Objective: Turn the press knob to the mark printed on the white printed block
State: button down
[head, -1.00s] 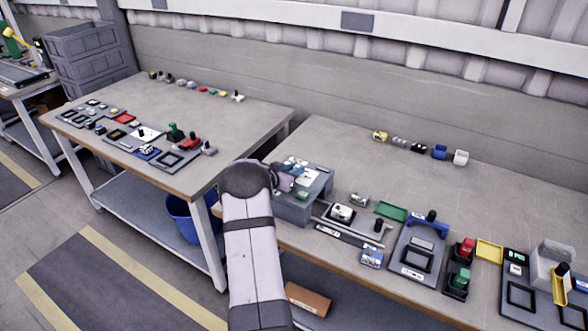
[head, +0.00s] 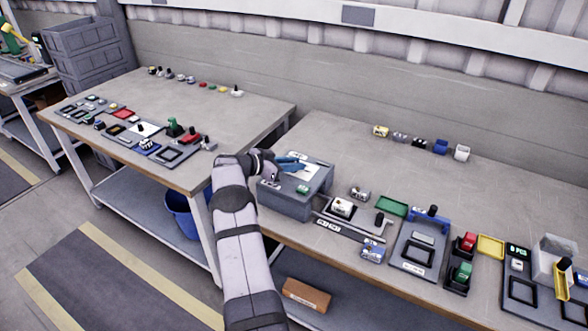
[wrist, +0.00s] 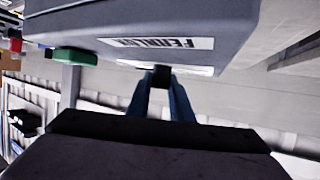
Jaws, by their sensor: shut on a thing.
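My gripper (head: 296,163) reaches over the grey box-shaped press (head: 292,206) at the left end of the near bench. In the wrist view its two blue fingers (wrist: 161,80) are shut on a small black knob (wrist: 160,74) beside the grey housing (wrist: 120,22). The knob's pointer or mark cannot be made out. A green button (head: 302,189) on the box also shows in the wrist view (wrist: 75,57). A white block (head: 342,208) stands right of the box; its print is too small to read, and I cannot tell whether it is the printed block.
Small devices and printed blocks crowd the bench to the right, including a blue-and-white block (head: 373,251), a green tray (head: 391,207) and a blue-arched fixture (head: 430,220). The bench top behind them is mostly clear. A second bench (head: 225,115) stands left across a gap.

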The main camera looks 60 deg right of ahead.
jog(key=shift+m+g+b, duration=0.4)
jog(key=shift+g+b, duration=0.1)
jog(key=shift+b, duration=0.4)
jog(key=c, duration=1.6)
grip_release()
jog(key=shift+b+v, duration=0.8)
jog(key=shift+v, duration=2.9)
jog(key=shift+d+r, duration=0.1)
